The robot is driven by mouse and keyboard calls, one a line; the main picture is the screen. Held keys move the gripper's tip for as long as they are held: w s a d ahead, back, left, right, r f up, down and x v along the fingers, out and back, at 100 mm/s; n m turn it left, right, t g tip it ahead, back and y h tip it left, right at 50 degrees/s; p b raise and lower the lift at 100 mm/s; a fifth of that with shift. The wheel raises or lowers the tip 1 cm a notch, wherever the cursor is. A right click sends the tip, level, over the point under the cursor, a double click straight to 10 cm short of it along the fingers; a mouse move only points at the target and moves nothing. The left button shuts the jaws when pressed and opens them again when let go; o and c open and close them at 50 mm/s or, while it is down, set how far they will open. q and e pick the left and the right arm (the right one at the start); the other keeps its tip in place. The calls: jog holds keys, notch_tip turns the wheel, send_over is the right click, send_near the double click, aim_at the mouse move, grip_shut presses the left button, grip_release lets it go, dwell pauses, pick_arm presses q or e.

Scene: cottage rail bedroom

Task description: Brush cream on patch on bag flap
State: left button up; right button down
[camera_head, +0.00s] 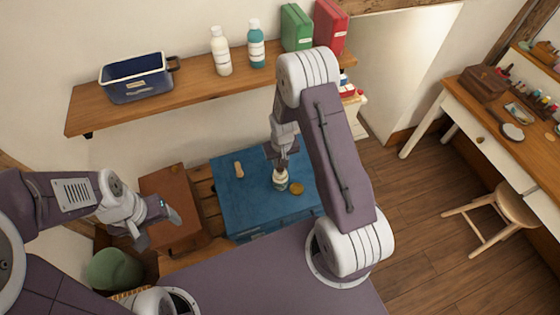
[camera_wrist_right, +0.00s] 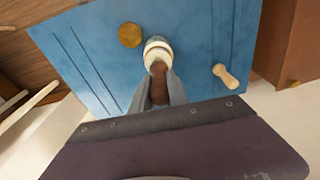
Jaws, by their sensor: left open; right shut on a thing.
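A small cream-coloured jar (camera_head: 280,181) stands open on the blue chest top (camera_head: 232,205); it also shows in the right wrist view (camera_wrist_right: 156,45). My right gripper (camera_head: 281,162) is above the jar, shut on a brown brush handle (camera_wrist_right: 158,84). The brush's lower end is at the jar mouth; its bristles are hidden. The brown leather bag (camera_head: 165,190) lies left of the blue chest, its edge also showing in the right wrist view (camera_wrist_right: 288,50). My left gripper (camera_head: 170,215) is open and empty over the bag. I cannot make out the patch.
A round brass lid (camera_head: 297,188) lies right of the jar. A pale wooden peg-shaped piece (camera_head: 239,170) lies on the chest's left part. A shelf (camera_head: 190,95) with a blue bin (camera_head: 137,80), bottles and books is behind. A green rounded item (camera_head: 114,268) sits low left.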

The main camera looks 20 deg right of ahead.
jog(key=shift+s, duration=0.1)
notch_tip(320, 180, up, 7)
jog(key=p, duration=0.6)
jog(key=shift+f, duration=0.1)
dwell(0.5)
jog(key=shift+w+f+b, duration=0.15)
jog(key=shift+w+b, duration=0.15)
jog(key=shift+b, duration=0.2)
jog(key=s+a+r+n+b, duration=0.1)
jog(key=s+a+r+b, duration=0.1)
jog(key=s+r+b, duration=0.2)
notch_tip(320, 180, up, 2)
jog(key=s, duration=0.3)
jog(key=shift+b, duration=0.4)
